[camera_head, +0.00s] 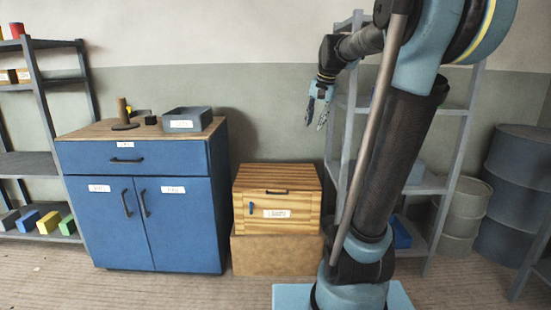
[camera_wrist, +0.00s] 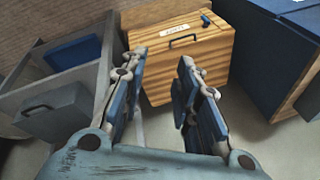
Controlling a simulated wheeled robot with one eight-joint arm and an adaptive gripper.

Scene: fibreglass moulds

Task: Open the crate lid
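The wooden crate (camera_head: 277,215) stands on a brown box (camera_head: 270,257) on the floor, right of the blue cabinet. Its lid (camera_head: 277,177) looks closed. A dark handle (camera_head: 277,192) is at the top of the front face, with a white label and a small blue latch piece (camera_head: 251,209) below. The crate also shows in the wrist view (camera_wrist: 190,70), ahead of the fingers, with its handle, label and blue piece. My gripper (camera_head: 315,122) is open and empty, held in the air above and right of the crate; its two fingers show apart in the wrist view (camera_wrist: 162,75).
A blue cabinet (camera_head: 140,220) bearing a grey tray (camera_head: 187,120) and a wooden post stands left of the crate. A grey shelf rack (camera_head: 440,188) stands right, partly hidden by my arm. Drums (camera_head: 515,195) stand at the far right. Floor before the cabinet is clear.

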